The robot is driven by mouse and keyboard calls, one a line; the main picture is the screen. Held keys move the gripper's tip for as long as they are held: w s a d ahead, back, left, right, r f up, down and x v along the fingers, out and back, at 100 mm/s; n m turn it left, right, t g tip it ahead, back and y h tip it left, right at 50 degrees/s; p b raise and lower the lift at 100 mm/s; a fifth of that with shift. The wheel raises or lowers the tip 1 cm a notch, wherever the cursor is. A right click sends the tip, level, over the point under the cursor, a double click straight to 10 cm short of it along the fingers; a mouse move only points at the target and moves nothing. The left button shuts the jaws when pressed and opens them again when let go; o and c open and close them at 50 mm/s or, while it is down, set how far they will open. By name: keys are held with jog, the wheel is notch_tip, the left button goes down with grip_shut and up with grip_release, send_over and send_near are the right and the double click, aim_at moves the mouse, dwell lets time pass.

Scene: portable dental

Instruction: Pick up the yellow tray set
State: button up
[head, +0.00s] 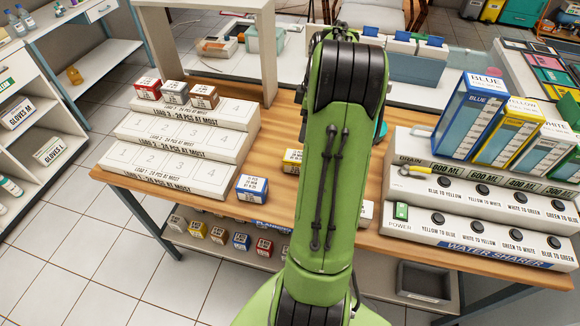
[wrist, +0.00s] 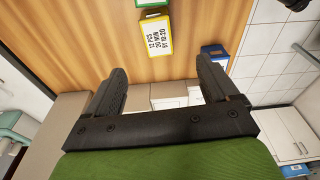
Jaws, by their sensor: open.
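The yellow tray set (head: 292,160) is a small yellow box with a white printed label. It stands on the wooden table just left of my arm, which hides part of it in the head view. In the wrist view the yellow box (wrist: 157,37) lies ahead of the fingertips, roughly centred between them. My gripper (wrist: 161,72) is open with nothing between its fingers, apart from the box. My arm hides the gripper in the head view.
A blue box (head: 252,188) stands near the table's front edge; a green box (wrist: 150,3) is beyond the yellow one. The water sharer unit (head: 480,215) is at right.

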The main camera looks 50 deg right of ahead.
jog(key=b, duration=0.2)
send_near(297, 156)
jog(key=f, duration=0.5)
jog(key=shift+w+a+f, duration=0.1)
jog(key=shift+a, duration=0.15)
jog(key=f+b, duration=0.1)
jog(key=f, duration=0.1)
jog(key=w+f+b, duration=0.1)
jog(key=f, duration=0.2)
jog(key=shift+w+f, duration=0.15)
jog(key=shift+f, duration=0.15)
jog(key=shift+r, duration=0.1)
jog(key=shift+c, duration=0.9)
jog(key=c, duration=1)
jog(key=shift+r, duration=0.1)
